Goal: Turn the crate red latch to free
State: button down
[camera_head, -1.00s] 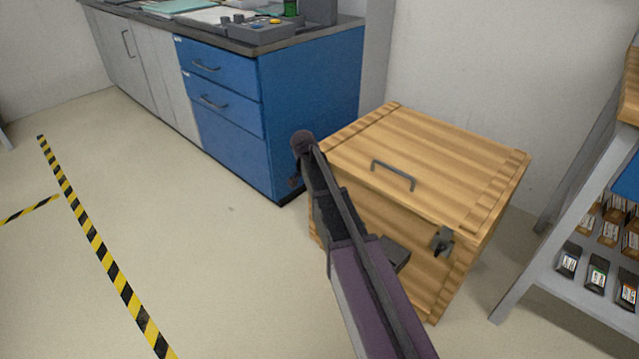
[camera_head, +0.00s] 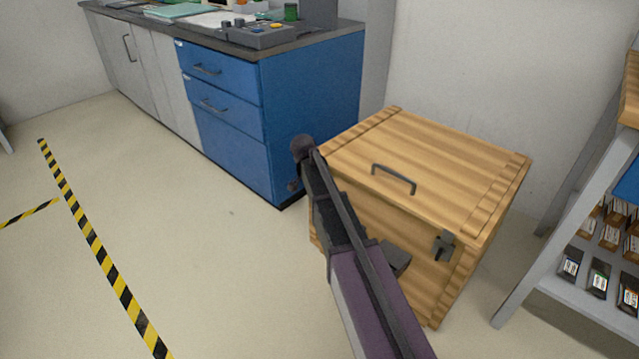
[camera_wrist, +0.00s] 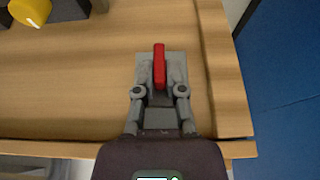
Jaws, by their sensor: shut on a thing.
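The red latch (camera_wrist: 159,64) stands out from a grey plate on the crate's wood in the wrist view. Its lever runs up and down in that picture. My gripper (camera_wrist: 160,94) is shut on the latch, one grey finger on each side of its lower end. The wooden crate (camera_head: 430,165) is lidded, with a dark handle on top, beside the blue cabinet in the head view. My arm reaches along its left front there. The red latch and my fingertips are hidden in that view.
A dark grey latch (camera_head: 443,246) sits on the crate's right front. A yellow knob (camera_wrist: 30,10) shows near the wrist view's top left corner. The blue cabinet (camera_head: 270,115) stands close left of the crate, a shelf rack (camera_head: 560,235) right. The floor at left is open.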

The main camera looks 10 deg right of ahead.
jog(key=shift+w+f+n+g+h+b, duration=0.15)
jog(key=shift+g+h+b, duration=0.1)
jog(key=shift+g+h, duration=0.25)
jog(key=shift+w+n+g+h+b, duration=0.15)
jog(key=shift+g+h+b, duration=0.15)
jog(key=shift+g, duration=0.3)
jog(key=g+h+b, duration=0.2)
jog(key=n+g+h+b, duration=0.1)
jog(key=g+b, duration=0.1)
jog(key=shift+a+f+h+b, duration=0.15)
jog(key=shift+h+b, duration=0.15)
jog(key=shift+h, duration=0.1)
jog(key=c, duration=0.7)
grip_release()
jog(key=shift+w, duration=0.1)
